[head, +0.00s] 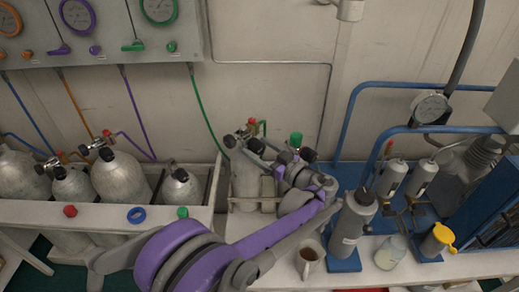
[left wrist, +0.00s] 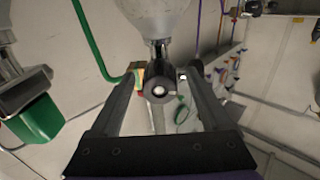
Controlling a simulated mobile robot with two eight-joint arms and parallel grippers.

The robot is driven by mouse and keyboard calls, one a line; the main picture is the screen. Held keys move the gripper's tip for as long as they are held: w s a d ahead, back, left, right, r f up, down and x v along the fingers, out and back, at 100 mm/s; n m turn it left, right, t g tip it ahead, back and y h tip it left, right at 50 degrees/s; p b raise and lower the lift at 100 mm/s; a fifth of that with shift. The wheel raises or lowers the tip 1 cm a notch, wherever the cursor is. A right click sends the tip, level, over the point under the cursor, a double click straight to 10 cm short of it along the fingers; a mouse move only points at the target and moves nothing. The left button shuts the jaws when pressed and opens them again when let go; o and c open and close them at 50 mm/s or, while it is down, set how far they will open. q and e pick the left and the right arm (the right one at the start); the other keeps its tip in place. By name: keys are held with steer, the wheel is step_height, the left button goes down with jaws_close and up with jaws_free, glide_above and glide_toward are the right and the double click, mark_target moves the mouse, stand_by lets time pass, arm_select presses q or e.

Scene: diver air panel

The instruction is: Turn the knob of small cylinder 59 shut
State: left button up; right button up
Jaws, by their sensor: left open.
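A pale grey cylinder (head: 244,180) stands in a small rack at the middle of the head view, its valve (head: 243,138) on top. No number is readable on it. My left arm reaches in from below, and my left gripper (head: 266,152) is at this valve, partly hidden by its own wrist. In the left wrist view the cylinder (left wrist: 155,14) shows at the top, with its valve's round dark knob (left wrist: 158,88) facing the camera. My open left gripper (left wrist: 163,92) has one finger on each side of the knob. Contact cannot be told. My right gripper is not in view.
Several cylinders (head: 120,178) stand in a white rack at left, below the gauge panel (head: 105,30). A green hose (head: 205,118) hangs close by the valve. A grey bottle (head: 350,225), a mug (head: 308,257) and blue pipework (head: 345,130) crowd the right side.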

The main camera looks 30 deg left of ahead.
arm_select(q)
jaws_close()
stand_by(0.3)
